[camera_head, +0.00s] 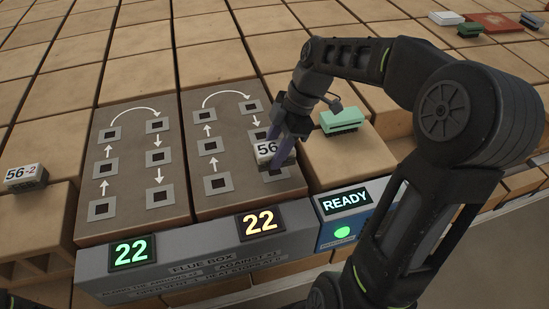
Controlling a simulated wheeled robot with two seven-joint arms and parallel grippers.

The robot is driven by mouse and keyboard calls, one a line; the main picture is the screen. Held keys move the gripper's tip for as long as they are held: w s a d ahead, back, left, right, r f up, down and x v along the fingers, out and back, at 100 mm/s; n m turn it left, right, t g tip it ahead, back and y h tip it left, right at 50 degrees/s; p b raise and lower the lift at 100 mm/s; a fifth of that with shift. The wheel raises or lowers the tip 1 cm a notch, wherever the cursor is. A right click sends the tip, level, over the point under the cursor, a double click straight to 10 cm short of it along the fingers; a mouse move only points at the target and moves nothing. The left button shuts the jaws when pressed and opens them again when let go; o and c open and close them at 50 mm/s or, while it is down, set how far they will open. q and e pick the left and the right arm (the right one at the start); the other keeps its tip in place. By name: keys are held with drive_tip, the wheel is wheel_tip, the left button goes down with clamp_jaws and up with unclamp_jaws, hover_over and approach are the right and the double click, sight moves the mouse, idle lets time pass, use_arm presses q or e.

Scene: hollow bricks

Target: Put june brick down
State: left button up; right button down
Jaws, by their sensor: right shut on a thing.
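My right gripper (283,137) reaches in from the right and is shut on a small pale block labelled 56 (267,151). The rest of its label is hidden by the fingers. The block is over the right-hand panel (230,128), at its lower right square socket (274,171), which it partly covers. I cannot tell whether the block touches the panel. My left gripper is not in view.
A block labelled 56-2 (26,175) sits on bricks at the left. The left-hand panel (131,180) has square sockets and arrows. A green block (341,120) lies right of the gripper. The front box shows 22, 22 and a READY display (346,201).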

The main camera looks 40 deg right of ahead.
drive_tip(key=shift+f, duration=1.7)
drive_tip(key=shift+f, duration=0.1)
drive_tip(key=c, duration=0.7)
unclamp_jaws()
drive_tip(key=v, duration=1.2)
drive_tip(key=shift+s, duration=0.1)
